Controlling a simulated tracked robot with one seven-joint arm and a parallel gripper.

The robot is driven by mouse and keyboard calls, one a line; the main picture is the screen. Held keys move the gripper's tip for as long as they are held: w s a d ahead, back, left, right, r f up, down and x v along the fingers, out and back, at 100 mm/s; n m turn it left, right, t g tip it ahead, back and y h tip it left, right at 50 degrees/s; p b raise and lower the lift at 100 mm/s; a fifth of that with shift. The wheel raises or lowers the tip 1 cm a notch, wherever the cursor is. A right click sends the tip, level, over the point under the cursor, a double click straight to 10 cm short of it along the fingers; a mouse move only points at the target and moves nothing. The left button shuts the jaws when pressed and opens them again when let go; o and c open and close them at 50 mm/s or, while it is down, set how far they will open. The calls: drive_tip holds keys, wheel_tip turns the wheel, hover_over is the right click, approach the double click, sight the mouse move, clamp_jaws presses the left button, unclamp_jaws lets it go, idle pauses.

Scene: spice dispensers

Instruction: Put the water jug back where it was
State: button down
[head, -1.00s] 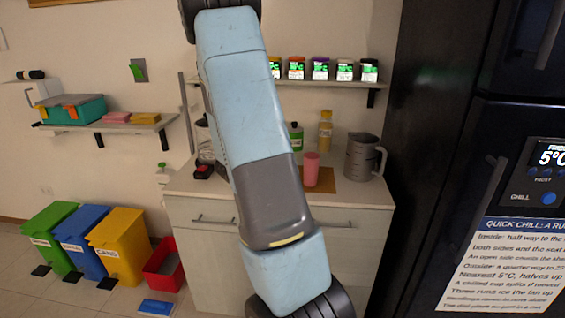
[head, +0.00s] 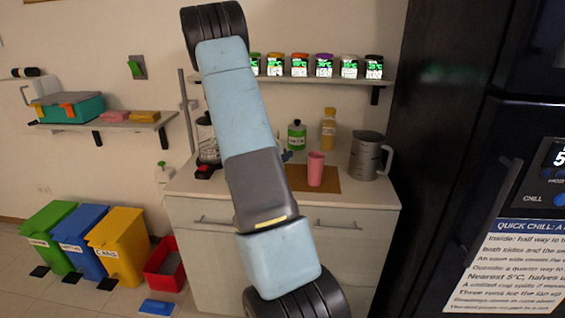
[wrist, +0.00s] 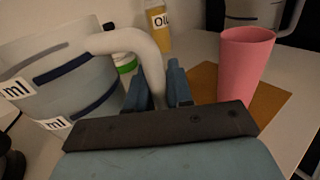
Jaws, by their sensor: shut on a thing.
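The water jug (wrist: 30,75) is a clear, pale container with dark bands and "ml" labels, large at the left of the wrist view. My gripper (wrist: 160,88) is shut on its pale curved handle (wrist: 125,42). In the head view my arm hides the jug, and only a small blue part of my gripper (head: 286,156) shows beside the arm, above the counter. I cannot tell whether the jug's base touches the counter.
A pink cup (head: 316,169) stands on a brown mat (head: 331,184), right of my gripper. A grey pitcher (head: 367,157) stands farther right. A yellow oil bottle (head: 328,130) and green bottle (head: 297,135) stand behind. A jar shelf (head: 345,80) hangs above the counter (head: 368,199).

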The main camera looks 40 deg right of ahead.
drive_tip(key=shift+s+f, duration=0.15)
drive_tip(key=shift+f, duration=1)
drive_tip(key=c, duration=1)
unclamp_jaws()
